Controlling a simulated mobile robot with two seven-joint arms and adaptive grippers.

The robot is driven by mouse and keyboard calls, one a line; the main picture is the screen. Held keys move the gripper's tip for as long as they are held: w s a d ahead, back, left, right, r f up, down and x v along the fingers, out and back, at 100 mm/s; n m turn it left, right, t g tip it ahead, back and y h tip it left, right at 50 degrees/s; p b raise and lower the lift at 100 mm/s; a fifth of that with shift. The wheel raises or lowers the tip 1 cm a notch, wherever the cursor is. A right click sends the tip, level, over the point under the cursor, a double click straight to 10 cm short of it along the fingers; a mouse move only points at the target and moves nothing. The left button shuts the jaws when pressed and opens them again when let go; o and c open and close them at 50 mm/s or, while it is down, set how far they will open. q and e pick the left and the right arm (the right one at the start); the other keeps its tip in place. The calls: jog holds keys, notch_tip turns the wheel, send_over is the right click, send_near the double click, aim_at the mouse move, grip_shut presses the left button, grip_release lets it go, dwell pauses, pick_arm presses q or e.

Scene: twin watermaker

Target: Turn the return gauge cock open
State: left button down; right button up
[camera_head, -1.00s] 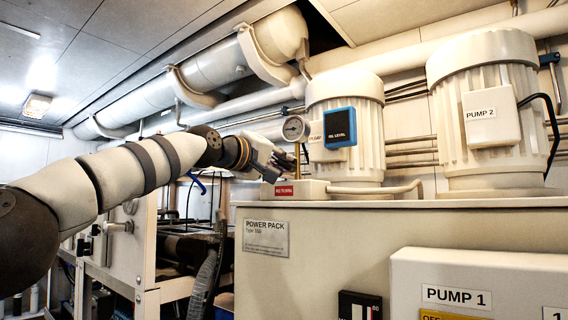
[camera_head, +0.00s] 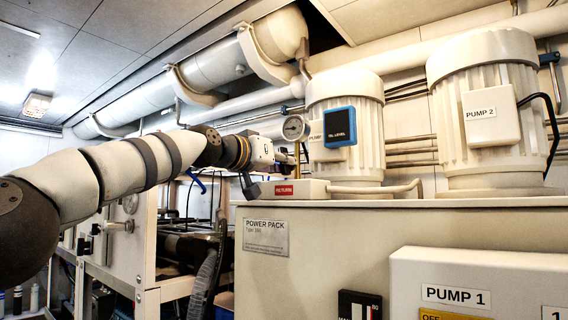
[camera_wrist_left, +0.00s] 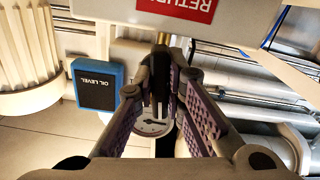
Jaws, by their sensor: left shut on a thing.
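The round return gauge (camera_head: 295,128) stands beside the Pump 1 motor in the head view, above a white block with a red label (camera_head: 285,190). In the left wrist view the label (camera_wrist_left: 190,5) begins "RETUR", and part of the gauge dial (camera_wrist_left: 152,127) shows between my fingers. My left gripper (camera_head: 291,158) reaches in from the left, just below the gauge. In the left wrist view it (camera_wrist_left: 160,75) is shut on the brass-coloured gauge cock (camera_wrist_left: 161,42) at the gauge stem. The fingers hide most of the cock, so its angle cannot be told. My right gripper is not in view.
A blue oil level box (camera_head: 339,127) is close to the right of the gauge, on the motor (camera_head: 345,95). The Pump 2 motor (camera_head: 485,150) stands further right. The power pack cabinet (camera_head: 330,240) lies below. A large pipe (camera_head: 210,75) runs overhead.

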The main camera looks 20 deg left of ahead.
pick_arm(q)
jog(key=shift+m, duration=1)
jog(key=c, duration=1.9)
grip_release()
jog(key=v, duration=0.7)
jog(key=shift+s+a, duration=0.1)
jog(key=shift+s, duration=0.1)
